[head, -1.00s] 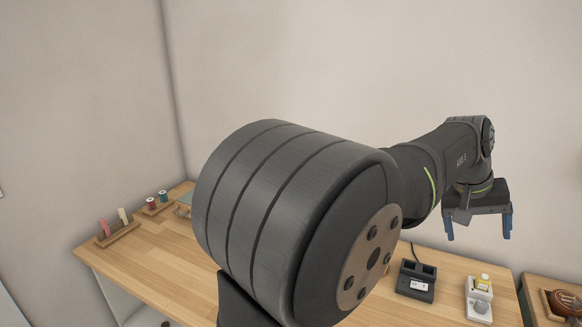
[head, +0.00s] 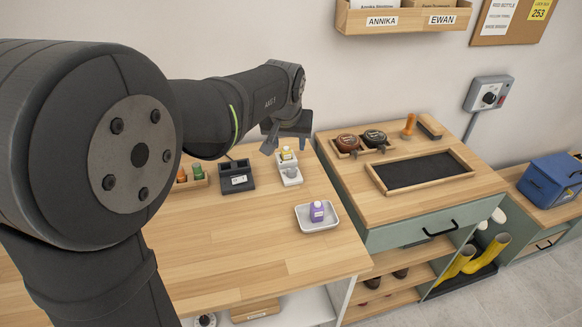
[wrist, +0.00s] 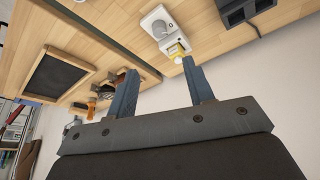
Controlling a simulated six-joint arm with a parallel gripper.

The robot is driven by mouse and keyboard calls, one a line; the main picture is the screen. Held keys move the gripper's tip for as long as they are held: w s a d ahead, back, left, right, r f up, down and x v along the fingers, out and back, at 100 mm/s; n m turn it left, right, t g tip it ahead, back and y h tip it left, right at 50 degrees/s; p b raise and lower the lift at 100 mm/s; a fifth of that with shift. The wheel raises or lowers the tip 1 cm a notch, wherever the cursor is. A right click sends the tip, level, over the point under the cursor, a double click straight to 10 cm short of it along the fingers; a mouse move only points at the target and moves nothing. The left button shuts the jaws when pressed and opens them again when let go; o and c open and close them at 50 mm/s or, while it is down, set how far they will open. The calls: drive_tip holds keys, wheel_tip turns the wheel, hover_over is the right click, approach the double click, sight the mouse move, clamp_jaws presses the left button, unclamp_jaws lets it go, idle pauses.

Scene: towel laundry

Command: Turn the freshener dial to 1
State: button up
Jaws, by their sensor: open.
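A dark device (head: 237,178) stands left of the unit. A white tray (head: 331,222) holding a purple bottle (head: 317,211) lies in front. To the right, a cabinet carries a black-mat tray (head: 465,161). A wall switch box (head: 488,95) has a knob.

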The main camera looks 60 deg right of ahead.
sight(291, 170)
drive_tip(key=x, duration=1.4)
drive_tip(key=shift+f, duration=0.25)
drive_tip(key=shift+c, duration=0.5)
drive_tip(key=c, duration=0.9)
drive_tip(key=shift+m, duration=0.3)
drive_tip(key=m+g, duration=0.2)
drive_tip(key=m, duration=0.3)
drive_tip(key=shift+w, duration=0.2)
drive_tip(key=m+g, duration=0.1)
drive_tip(key=m, duration=0.2)
drive_tip(key=m+g, duration=0.1)
drive_tip(key=m, duration=0.2)
drive_tip(key=shift+w+y, duration=0.1)
drive_tip(key=shift+y, duration=0.2)
drive_tip(key=shift+g, duration=0.3)
drive_tip(key=o, duration=1)
